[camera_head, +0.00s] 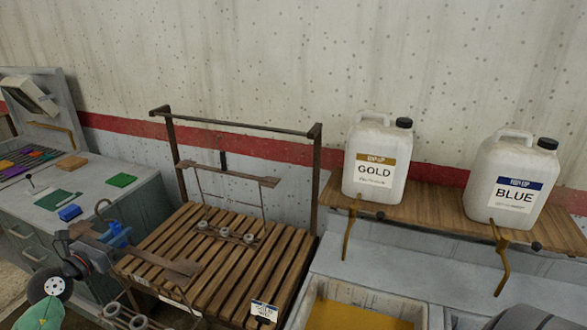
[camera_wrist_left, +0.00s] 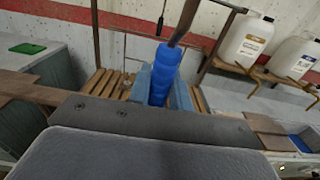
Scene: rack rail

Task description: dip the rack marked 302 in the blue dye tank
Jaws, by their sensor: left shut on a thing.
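My left gripper (camera_head: 116,236) is shut on the blue grip (camera_wrist_left: 163,76) of a rack. That rack's dark wooden bar (camera_head: 165,266) is raised in front of the slatted bench, with ringed wires (camera_head: 126,318) hanging below it at the bottom edge. No number can be read on it. A second rack (camera_head: 228,176) with a wooden bar, wires and rings is at the back of the bench. A tank with gold dye (camera_head: 352,317) is at the bottom right. Blue dye (camera_wrist_left: 304,142) shows at the right of the left wrist view. My right gripper is not in view.
The slatted wooden bench (camera_head: 270,275) has a metal frame (camera_head: 317,180) and a small sign (camera_head: 264,311) at its front. A GOLD jug (camera_head: 376,165) and a BLUE jug (camera_head: 510,185) stand on a wooden shelf (camera_head: 430,205). A grey cabinet (camera_head: 145,200) with coloured pieces stands left.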

